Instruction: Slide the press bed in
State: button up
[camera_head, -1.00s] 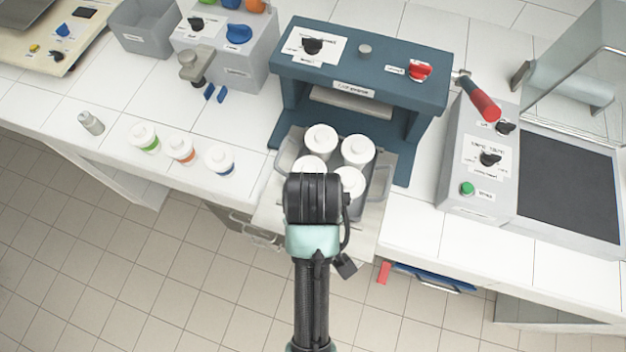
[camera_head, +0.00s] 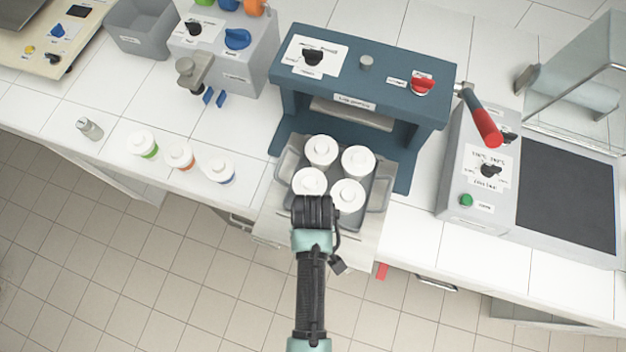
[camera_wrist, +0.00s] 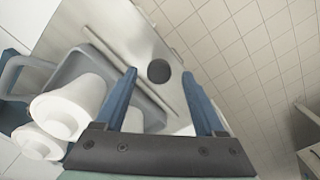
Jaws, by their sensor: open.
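The press (camera_head: 345,88) is a dark blue frame on the counter. Its metal bed (camera_head: 273,228) juts out at the front, past the counter edge. A grey tray (camera_head: 376,190) with several white-lidded cups stands on it. My gripper hangs over the bed's near edge in the head view, its fingers hidden below the wrist. In the wrist view my gripper (camera_wrist: 160,75) is open, its two blue fingers apart. A dark round spot (camera_wrist: 158,70), a knob or hole, shows between the fingertips on the metal bed; contact cannot be told.
A red-gripped lever (camera_head: 487,128) sticks out at the press's right. A grey machine with a dark plate (camera_head: 567,195) stands right of it. Several small bottles (camera_head: 180,157) stand left of the bed. Open tiled floor lies in front of the counter.

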jog(key=shift+w+f, duration=0.15)
jog(key=shift+f, duration=0.7)
grip_shut()
dwell(0.9)
